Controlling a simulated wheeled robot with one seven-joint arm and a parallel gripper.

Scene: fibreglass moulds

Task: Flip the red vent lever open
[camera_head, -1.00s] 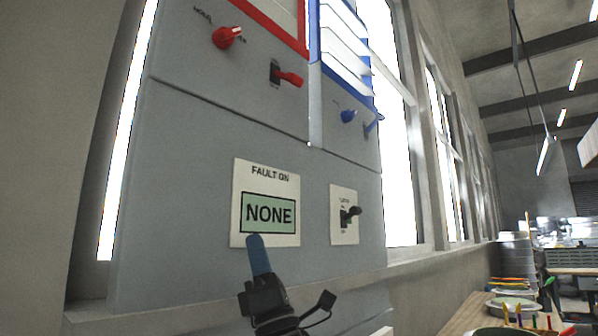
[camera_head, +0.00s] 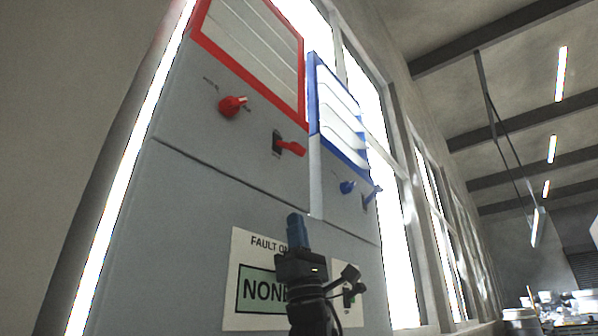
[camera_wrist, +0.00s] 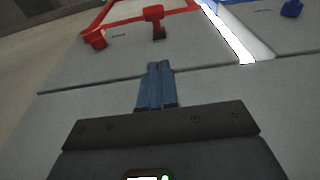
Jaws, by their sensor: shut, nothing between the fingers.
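The red vent lever (camera_head: 290,146) sticks out of a dark slot on the grey panel, below the red-framed vent (camera_head: 301,92). Its handle points to the right in the head view. In the wrist view the red lever (camera_wrist: 154,18) stands ahead of the fingers, near the top. My gripper (camera_head: 296,218) has blue fingers, shut and empty, pointing up below the lever and apart from it. The fingers also show in the wrist view (camera_wrist: 157,70). The red-framed vent's slats look closed, light and flat.
A red knob (camera_head: 232,106) sits left of the lever. A blue-framed vent (camera_head: 340,115) with a blue knob (camera_head: 347,187) and blue lever (camera_head: 371,196) is to the right. A FAULT ON sign (camera_head: 245,285) reading NONE and a dark switch (camera_head: 348,298) are partly behind my gripper.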

